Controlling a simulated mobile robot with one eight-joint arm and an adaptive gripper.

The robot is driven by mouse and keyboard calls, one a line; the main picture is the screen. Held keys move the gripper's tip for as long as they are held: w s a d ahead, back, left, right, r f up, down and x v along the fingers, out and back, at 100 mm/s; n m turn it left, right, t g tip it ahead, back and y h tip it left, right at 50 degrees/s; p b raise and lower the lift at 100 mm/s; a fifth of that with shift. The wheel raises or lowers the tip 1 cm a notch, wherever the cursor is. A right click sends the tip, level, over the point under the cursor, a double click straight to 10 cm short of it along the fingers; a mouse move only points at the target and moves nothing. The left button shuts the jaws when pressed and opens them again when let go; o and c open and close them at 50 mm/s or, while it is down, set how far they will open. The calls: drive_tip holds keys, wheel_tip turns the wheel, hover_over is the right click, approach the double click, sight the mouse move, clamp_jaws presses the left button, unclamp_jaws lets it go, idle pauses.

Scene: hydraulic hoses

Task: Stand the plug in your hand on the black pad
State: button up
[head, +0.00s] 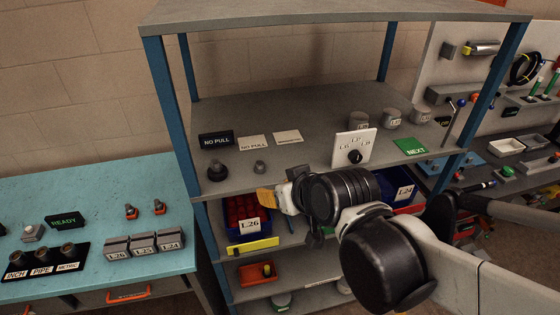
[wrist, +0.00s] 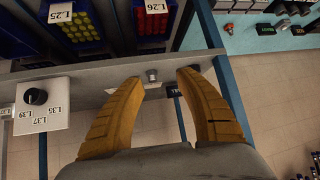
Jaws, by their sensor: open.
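My gripper (wrist: 160,78) is open, its two orange fingers spread. No plug shows held between them. In the head view one orange finger (head: 266,198) shows at the shelf's front edge; the other is hidden. A small grey plug-like piece (head: 260,167) stands on the shelf; it also shows between and beyond the fingertips in the wrist view (wrist: 152,75). A dark knobbed piece (head: 217,171) is left of it. A black NO PULL pad (head: 216,139) lies behind them. A black pad with green READY (head: 65,221) lies on the blue bench. I cannot tell which pad is meant.
A white dial panel (head: 353,147) stands on the shelf at right, near a green NEXT card (head: 409,146). Blue posts bound the rack. The shelf's middle is fairly clear. The blue bench (head: 150,195) stands left.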

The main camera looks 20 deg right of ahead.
drive_tip(key=s+d+m+g+h, duration=0.2)
drive_tip(key=s+d, duration=0.4)
drive_tip(key=s, duration=0.3)
drive_tip(key=shift+f+g, duration=0.3)
drive_tip(key=shift+w, duration=0.1)
